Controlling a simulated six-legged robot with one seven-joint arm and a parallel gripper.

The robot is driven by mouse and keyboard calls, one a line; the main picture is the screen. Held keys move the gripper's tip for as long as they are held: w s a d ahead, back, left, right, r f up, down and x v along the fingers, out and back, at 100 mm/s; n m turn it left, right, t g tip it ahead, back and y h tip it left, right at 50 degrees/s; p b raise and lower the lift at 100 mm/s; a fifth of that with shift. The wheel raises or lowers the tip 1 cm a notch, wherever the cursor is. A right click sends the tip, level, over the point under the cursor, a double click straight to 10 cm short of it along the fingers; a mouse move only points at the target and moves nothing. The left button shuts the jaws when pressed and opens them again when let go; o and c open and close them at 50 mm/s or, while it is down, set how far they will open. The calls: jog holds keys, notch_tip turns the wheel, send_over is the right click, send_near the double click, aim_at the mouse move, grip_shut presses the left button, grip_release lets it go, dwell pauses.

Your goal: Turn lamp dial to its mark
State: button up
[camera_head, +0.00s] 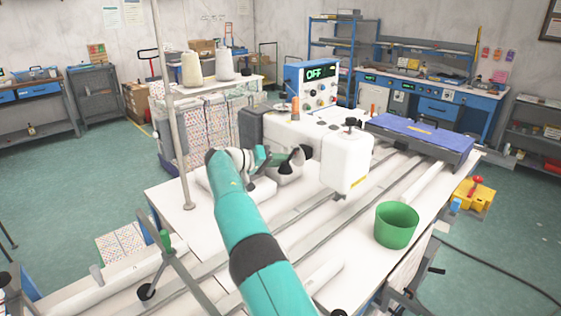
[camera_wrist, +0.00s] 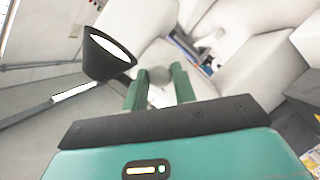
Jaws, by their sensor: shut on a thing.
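The lamp shows as a black cone-shaped shade (camera_head: 296,158) beside the white sewing machine (camera_head: 345,160). In the wrist view the lamp shade (camera_wrist: 103,56) has a bright white opening and sits left of my fingers. My gripper (camera_head: 262,156) is at the machine's near side, just left of the shade. In the wrist view my gripper (camera_wrist: 160,80) has its two green fingers on either side of a small grey rounded piece, which appears to be the lamp dial (camera_wrist: 160,74). The fingers are shut on it and hide part of it. I cannot make out its mark.
A blue control box (camera_head: 307,85) reading OFF stands behind the machine. A green bucket (camera_head: 396,226) stands on the white table at right. A blue-topped case (camera_head: 420,136) lies at the back right. The machine body crowds my gripper's right side.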

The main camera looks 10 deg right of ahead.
jog(key=n+h, duration=0.1)
jog(key=n, duration=0.2)
jog(key=n+h, duration=0.1)
jog(key=n, duration=0.1)
jog(key=n+h, duration=0.1)
jog(key=n, duration=0.2)
jog(key=shift+w+a+f+n+h, duration=0.1)
jog(key=shift+a+f+n+h, duration=0.05)
jog(key=shift+f+n+h, duration=0.2)
jog(key=shift+r, duration=0.1)
dwell(0.3)
jog(key=o, duration=0.7)
